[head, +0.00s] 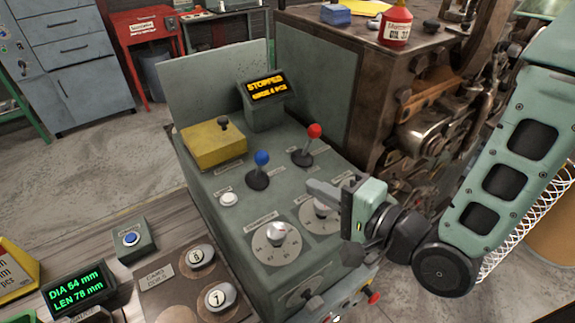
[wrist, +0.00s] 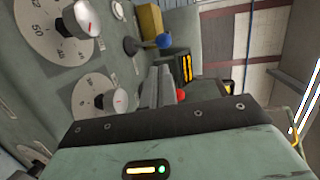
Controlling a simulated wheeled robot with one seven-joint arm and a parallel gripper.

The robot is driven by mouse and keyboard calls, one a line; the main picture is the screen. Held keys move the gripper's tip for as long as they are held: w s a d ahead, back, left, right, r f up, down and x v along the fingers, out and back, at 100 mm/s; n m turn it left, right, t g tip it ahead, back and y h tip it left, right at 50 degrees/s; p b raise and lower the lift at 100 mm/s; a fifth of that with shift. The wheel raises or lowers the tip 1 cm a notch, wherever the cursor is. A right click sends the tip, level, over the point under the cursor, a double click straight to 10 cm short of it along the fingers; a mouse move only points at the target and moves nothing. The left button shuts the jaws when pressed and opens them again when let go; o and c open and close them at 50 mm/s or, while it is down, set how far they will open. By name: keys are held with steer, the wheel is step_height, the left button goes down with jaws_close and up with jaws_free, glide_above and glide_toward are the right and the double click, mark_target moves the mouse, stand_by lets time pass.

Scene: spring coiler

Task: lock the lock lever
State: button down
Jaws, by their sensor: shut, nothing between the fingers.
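The labels are too small to read, so I cannot tell which is the lock lever. My gripper (head: 312,188) is shut and empty above the right part of the panel, partly covering a dial (head: 318,212). In the wrist view, my fingers (wrist: 168,75) are together, with the blue knob (wrist: 163,41) and part of the red knob (wrist: 181,94) beyond them.
Another dial (head: 276,240) and a white button (head: 229,199) are on the panel. A lit display (head: 266,88) reading "STOPPED" stands at its back. A bench with a blue button box (head: 131,239) is at left. A rusty machine (head: 370,80) stands behind. Floor at left is clear.

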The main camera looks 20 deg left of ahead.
stand_by(0.3)
steer(key=b, duration=0.5)
glide_toward(267, 163)
steer(key=x, duration=0.5)
steer(key=shift+x, duration=0.8)
steer(key=shift+f, duration=0.1)
